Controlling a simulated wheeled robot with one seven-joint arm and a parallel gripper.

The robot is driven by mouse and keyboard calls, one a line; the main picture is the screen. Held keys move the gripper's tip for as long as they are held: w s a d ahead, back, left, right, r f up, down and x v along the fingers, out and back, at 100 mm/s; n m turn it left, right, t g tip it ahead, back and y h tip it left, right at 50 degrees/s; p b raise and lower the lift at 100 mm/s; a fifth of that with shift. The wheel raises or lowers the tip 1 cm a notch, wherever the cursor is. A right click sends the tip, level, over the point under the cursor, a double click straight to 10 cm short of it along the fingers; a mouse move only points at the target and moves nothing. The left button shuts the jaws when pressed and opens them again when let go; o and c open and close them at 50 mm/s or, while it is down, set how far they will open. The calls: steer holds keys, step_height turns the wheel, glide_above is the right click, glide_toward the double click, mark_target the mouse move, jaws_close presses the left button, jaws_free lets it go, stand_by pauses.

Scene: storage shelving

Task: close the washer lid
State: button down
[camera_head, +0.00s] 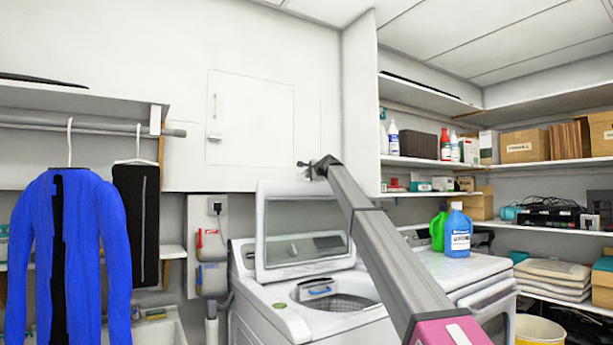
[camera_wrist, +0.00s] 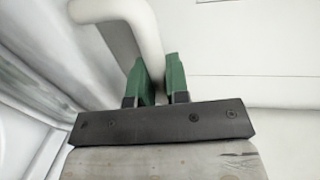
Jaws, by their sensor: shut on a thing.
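The white washer lid (camera_head: 262,222), with a window in it, stands raised above the open drum of the top-loading washer (camera_head: 262,306). My gripper (camera_head: 314,170) is at the lid's upper right edge in the head view, at the end of my grey arm. In the wrist view, the green fingers of my gripper (camera_wrist: 160,82) are shut on a white curved bar (camera_wrist: 145,38), which passes down between them. The bar looks like part of the lid's rim or handle, but I cannot tell which. My arm hides the washer's right side.
A second white machine (camera_head: 480,272) stands to the right, with a blue bottle (camera_head: 458,236) and a green bottle (camera_head: 438,232) on top. A blue garment (camera_head: 92,240) hangs at the left. Loaded shelves (camera_head: 560,163) fill the right corner. The wall behind the lid is flat.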

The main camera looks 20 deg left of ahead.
steer(key=s+d+f+t+y, duration=0.1)
steer(key=s+d+f, duration=0.7)
steer(key=s+d, duration=0.4)
steer(key=s+d+f+t+y, duration=0.2)
steer(key=s+d+f, duration=0.5)
steer(key=s+d, duration=0.5)
steer(key=shift+s+d+f+t+y, duration=0.5)
steer(key=shift+s+d+f, duration=1)
steer(key=shift+f, duration=4.15)
steer(key=shift+s+d+f+t+y, duration=0.45)
steer(key=shift+d+f, duration=1.85)
steer(key=shift+f, duration=3.4)
steer(key=shift+s+d+f+t+y, duration=0.25)
steer(key=shift+s+d+f+y, duration=1.2)
steer(key=shift+f, duration=4.2)
steer(key=shift+w+d+f+h, duration=0.1)
steer(key=shift+w+d+h, duration=0.15)
steer(key=shift+d+h, duration=0.4)
steer(key=c, duration=1.1)
jaws_free()
steer(key=shift+a, duration=0.25)
steer(key=v, duration=1)
steer(key=shift+s+d+f, duration=0.15)
steer(key=shift+s+d, duration=0.1)
steer(key=shift+d, duration=0.05)
